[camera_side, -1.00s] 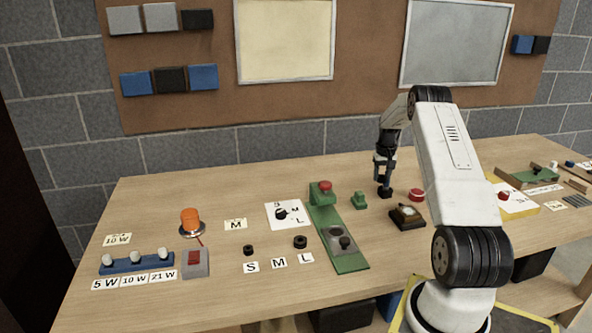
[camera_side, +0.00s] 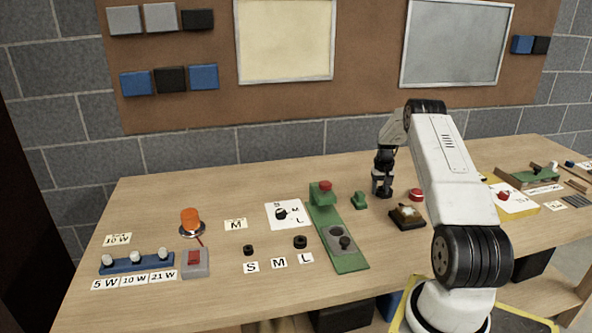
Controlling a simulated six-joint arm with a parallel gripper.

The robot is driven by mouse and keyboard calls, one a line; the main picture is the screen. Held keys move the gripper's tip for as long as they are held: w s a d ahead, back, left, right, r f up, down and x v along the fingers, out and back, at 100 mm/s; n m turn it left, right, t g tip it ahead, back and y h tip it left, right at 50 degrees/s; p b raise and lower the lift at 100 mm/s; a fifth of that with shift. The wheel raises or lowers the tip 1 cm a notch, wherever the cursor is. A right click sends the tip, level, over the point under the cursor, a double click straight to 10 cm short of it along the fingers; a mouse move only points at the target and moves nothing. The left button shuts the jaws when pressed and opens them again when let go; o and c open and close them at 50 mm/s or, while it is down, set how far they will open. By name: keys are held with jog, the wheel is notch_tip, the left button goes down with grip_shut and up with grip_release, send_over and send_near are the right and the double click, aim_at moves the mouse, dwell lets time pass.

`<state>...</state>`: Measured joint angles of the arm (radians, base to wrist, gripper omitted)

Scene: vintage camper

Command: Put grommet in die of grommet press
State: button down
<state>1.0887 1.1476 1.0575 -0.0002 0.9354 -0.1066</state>
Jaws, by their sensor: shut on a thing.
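One black grommet (camera_side: 248,250) lies above the S label and a larger one (camera_side: 300,242) above the L label. No grommet shows above the M label (camera_side: 279,262). Another card (camera_side: 236,224) reads M.
A dial card (camera_side: 290,215) lies left of the press. An orange lamp (camera_side: 190,220) and a switch box (camera_side: 195,263) are further left.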

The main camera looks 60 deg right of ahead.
aim_at(380, 190)
jog(key=shift+f, duration=1.35)
jog(key=shift+f, duration=0.15)
jog(key=shift+c, duration=1.2)
grip_release()
notch_tip(380, 190, up, 12)
